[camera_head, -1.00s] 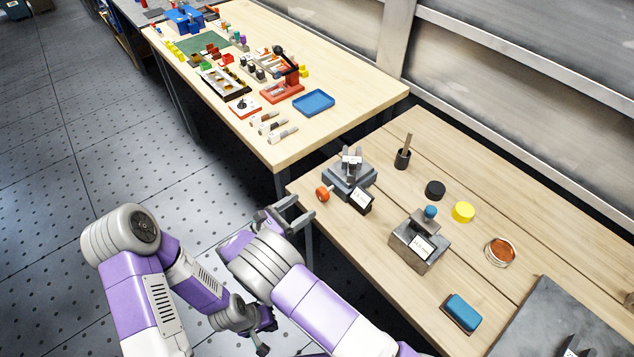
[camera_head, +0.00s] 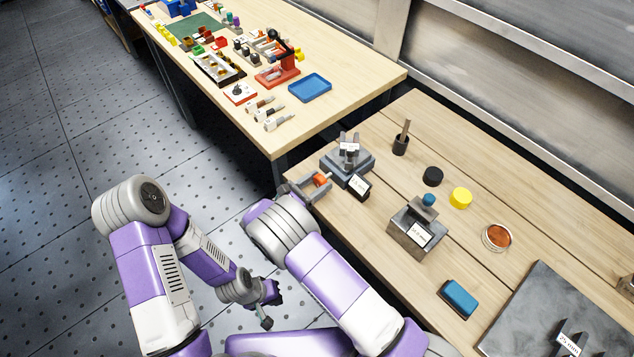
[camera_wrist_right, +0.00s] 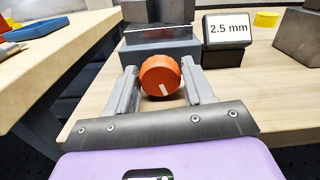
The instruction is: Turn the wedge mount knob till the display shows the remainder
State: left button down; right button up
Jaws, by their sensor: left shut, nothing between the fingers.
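The orange wedge mount knob (camera_head: 320,180) sticks out from the front left of the grey wedge mount (camera_head: 345,163). It also shows in the right wrist view (camera_wrist_right: 161,76) with a white mark at its lower right. The small display (camera_wrist_right: 228,27) beside the mount reads 2.5 mm. My right gripper (camera_head: 311,186) is at the knob. In the right wrist view its fingers stand on either side of the knob, open, with small gaps seeming to show. My left gripper (camera_head: 268,309) is shut and empty, low over the floor, away from the table.
A grey block with a blue knob and label (camera_head: 418,233) stands right of the mount. A black puck (camera_head: 432,176), a yellow puck (camera_head: 461,198), a round copper-coloured dish (camera_head: 497,237) and a blue block (camera_head: 459,298) lie further right. A dark holder (camera_head: 400,145) stands behind.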

jog(key=c, duration=0.6)
jog(key=shift+f+m+b, duration=0.1)
jog(key=shift+m+b, duration=0.5)
jog(key=shift+m, duration=0.3)
jog(key=shift+m+b, duration=0.5)
jog(key=shift+m, duration=0.7)
jog(key=shift+c, duration=0.2)
jog(key=o, duration=1.1)
jog(key=shift+c, duration=0.2)
jog(key=shift+a, duration=0.1)
